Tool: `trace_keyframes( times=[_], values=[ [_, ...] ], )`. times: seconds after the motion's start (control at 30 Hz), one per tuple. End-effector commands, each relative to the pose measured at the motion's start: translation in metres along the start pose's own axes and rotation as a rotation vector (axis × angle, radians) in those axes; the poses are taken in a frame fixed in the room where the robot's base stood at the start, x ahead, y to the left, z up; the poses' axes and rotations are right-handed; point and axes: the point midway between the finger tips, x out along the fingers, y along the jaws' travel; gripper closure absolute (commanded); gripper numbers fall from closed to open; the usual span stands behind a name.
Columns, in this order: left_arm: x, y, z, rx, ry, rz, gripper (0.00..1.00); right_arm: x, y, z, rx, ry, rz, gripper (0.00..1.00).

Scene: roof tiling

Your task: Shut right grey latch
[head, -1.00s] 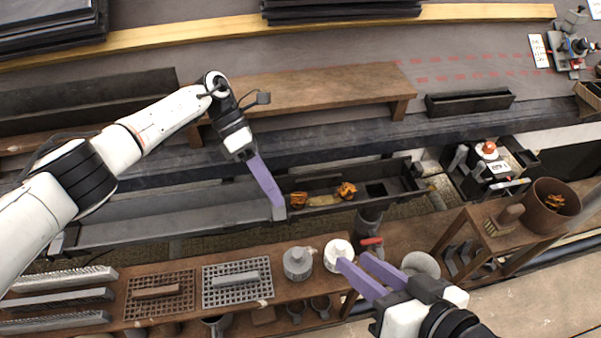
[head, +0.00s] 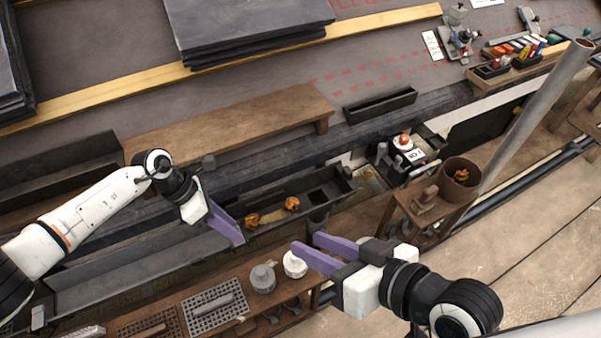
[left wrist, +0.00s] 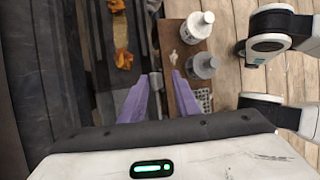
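I cannot make out a grey latch for certain in either view now. The dark gutter (head: 268,226) holds orange leaf clumps (head: 291,203). My left gripper (head: 238,241) is at the gutter's near edge, left of the leaves, and hides part of that edge. In the left wrist view its two purple fingers (left wrist: 159,84) are apart with nothing between them, beside the gutter and its leaves (left wrist: 123,59). My right gripper (head: 309,243) has its two purple fingers apart and empty, above the near bench by the white-topped pot (head: 294,264).
The brown bench (head: 245,314) along the near side carries a grey pot (head: 263,278) and metal grates (head: 215,306). A boxed device with a red knob (head: 402,142) and a brown bucket (head: 460,180) stand to the right. A grey pipe (head: 535,115) rises at far right. Floor at lower right is open.

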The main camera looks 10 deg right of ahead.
Motion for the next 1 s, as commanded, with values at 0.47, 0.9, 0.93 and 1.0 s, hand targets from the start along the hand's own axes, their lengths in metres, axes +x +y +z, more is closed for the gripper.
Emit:
trace_keyframes(
  times=[0.47,0.9,0.93,1.0],
  values=[
    [-0.004,-0.023,0.001,0.095,0.001,0.225,0.71,-0.048,-0.030,-0.069,0.000,0.000,0.000,0.71],
    [-0.075,-0.040,-0.002,0.110,-0.001,0.263,0.71,-0.061,-0.039,-0.087,0.000,0.000,0.000,0.71],
    [-0.081,-0.041,-0.002,0.109,0.000,0.263,0.71,-0.061,-0.039,-0.088,0.000,0.000,0.000,0.71],
    [-0.094,-0.045,-0.002,0.108,-0.001,0.264,0.71,-0.063,-0.040,-0.090,0.000,0.000,0.000,0.71]
  ],
)
